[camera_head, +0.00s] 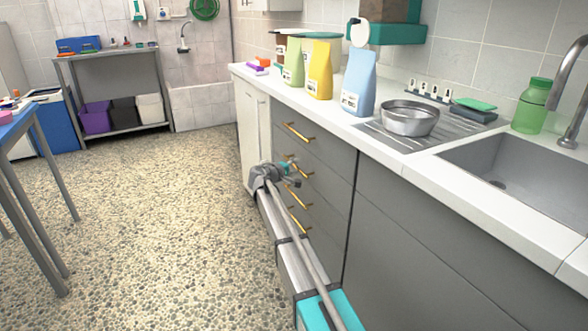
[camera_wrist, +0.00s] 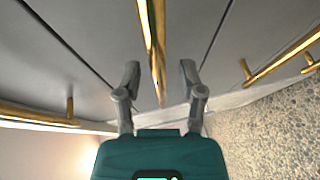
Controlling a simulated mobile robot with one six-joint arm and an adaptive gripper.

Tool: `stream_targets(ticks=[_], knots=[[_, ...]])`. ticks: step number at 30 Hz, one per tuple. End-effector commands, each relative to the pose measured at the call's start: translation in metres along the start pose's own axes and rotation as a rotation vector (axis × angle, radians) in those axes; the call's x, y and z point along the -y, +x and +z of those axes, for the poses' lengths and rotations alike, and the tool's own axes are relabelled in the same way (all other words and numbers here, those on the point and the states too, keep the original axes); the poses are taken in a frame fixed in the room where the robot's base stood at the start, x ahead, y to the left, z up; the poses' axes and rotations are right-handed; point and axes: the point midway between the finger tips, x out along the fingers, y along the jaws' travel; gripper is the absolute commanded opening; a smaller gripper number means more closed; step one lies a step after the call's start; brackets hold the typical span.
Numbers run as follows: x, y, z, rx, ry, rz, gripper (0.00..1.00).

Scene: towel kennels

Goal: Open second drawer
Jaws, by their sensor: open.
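A grey drawer stack with gold bar handles stands under the white counter in the head view. The second drawer from the top (camera_head: 328,183) looks closed, flush with the others. Its gold handle (camera_head: 305,172) is partly hidden behind my gripper (camera_head: 291,174). In the wrist view, my gripper (camera_wrist: 160,72) is open, and one gold handle (camera_wrist: 151,35) runs between its two fingers. The fingers stand apart on either side of that handle and do not visibly touch it. Other gold handles show at the left (camera_wrist: 35,115) and right (camera_wrist: 285,60).
The top drawer handle (camera_head: 298,132) is just above my gripper. The counter (camera_head: 400,160) carries bags, a metal bowl (camera_head: 409,118) and a green bottle (camera_head: 531,106) beside a sink (camera_head: 520,175). The pebbled floor (camera_head: 150,220) is clear left of the drawers; a blue table (camera_head: 30,120) stands far left.

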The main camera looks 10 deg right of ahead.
Motion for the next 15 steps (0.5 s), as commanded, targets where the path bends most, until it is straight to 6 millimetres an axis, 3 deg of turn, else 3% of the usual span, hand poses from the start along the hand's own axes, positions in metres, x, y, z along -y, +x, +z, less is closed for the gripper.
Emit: stream_targets(ticks=[11, 15], knots=[[-0.0001, 0.0031, 0.0003, 0.0, 0.0, 0.0, 0.51], [-0.0001, 0.003, 0.0003, 0.0, 0.0, 0.0, 0.25]])
